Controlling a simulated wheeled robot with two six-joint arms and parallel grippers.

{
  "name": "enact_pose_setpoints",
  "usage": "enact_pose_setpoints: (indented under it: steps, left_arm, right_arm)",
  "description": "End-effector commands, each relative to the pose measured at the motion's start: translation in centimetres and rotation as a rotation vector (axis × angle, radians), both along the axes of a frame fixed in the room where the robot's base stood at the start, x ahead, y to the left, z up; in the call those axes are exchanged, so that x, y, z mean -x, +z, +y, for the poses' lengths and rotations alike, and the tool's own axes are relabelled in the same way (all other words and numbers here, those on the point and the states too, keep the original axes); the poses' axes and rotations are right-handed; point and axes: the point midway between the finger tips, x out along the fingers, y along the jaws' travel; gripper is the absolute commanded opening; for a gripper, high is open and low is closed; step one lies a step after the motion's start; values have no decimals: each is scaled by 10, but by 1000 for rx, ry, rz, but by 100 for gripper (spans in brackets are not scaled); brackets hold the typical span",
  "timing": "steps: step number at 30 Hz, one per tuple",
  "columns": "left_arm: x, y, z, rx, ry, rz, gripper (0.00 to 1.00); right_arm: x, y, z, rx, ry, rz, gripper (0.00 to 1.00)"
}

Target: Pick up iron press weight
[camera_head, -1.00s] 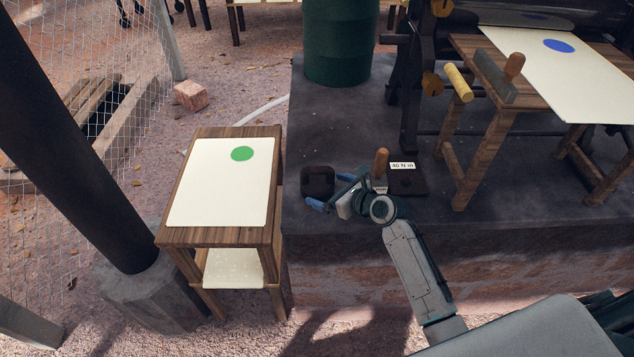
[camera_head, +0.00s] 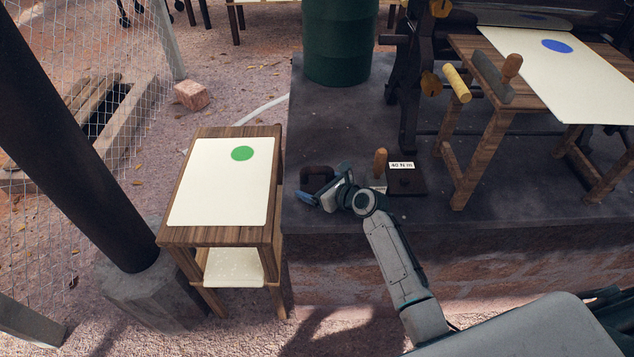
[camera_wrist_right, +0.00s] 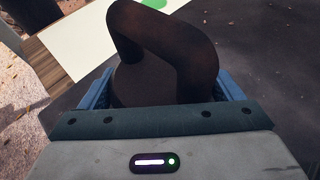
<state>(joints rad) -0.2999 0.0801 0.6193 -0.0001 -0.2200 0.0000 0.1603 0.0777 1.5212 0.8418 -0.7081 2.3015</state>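The iron press weight (camera_head: 317,173) is a dark, rusty block with a loop handle, standing on the grey stone ledge beside the wooden side table. In the right wrist view, its thick brown handle (camera_wrist_right: 172,38) fills the upper middle. My right gripper (camera_head: 324,187) is at the weight, partly covering it in the head view. Its blue fingers stand wide apart on either side of the weight in the right wrist view (camera_wrist_right: 163,88). The fingertips are partly hidden, and I see no clear grip. My left gripper is not in view.
The side table (camera_head: 207,237) holds a sheet with a green dot. A green barrel (camera_head: 338,45) and the press table (camera_head: 478,150) stand behind.

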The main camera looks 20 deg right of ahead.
Motion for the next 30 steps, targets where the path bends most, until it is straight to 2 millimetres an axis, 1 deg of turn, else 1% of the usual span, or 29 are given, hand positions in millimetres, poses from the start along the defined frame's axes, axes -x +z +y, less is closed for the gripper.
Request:
enact_pose_setpoints:
  steps: [1, 5, 6, 7, 8, 14, 17, 20, 30]
  left_arm:
    - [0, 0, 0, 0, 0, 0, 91]
    - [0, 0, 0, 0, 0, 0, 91]
    - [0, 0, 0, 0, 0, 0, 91]
    - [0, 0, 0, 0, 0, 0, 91]
    - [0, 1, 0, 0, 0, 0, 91]
    - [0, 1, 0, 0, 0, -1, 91]
    - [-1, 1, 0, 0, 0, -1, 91]
    - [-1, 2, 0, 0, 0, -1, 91]
    - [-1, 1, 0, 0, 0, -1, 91]
  right_arm:
    - [0, 0, 0, 0, 0, 0, 53]
    - [0, 0, 0, 0, 0, 1, 27]
    - [0, 0, 0, 0, 0, 1, 20]
    - [0, 0, 0, 0, 0, 1, 15]
    - [-2, 6, 0, -3, -1, -10, 15]
    - [-2, 6, 0, -2, -1, -9, 15]
    - [-2, 11, 0, -2, 0, -10, 15]
    - [-2, 22, 0, -1, 0, -12, 15]
    - [-2, 78, 0, 0, 0, -15, 15]
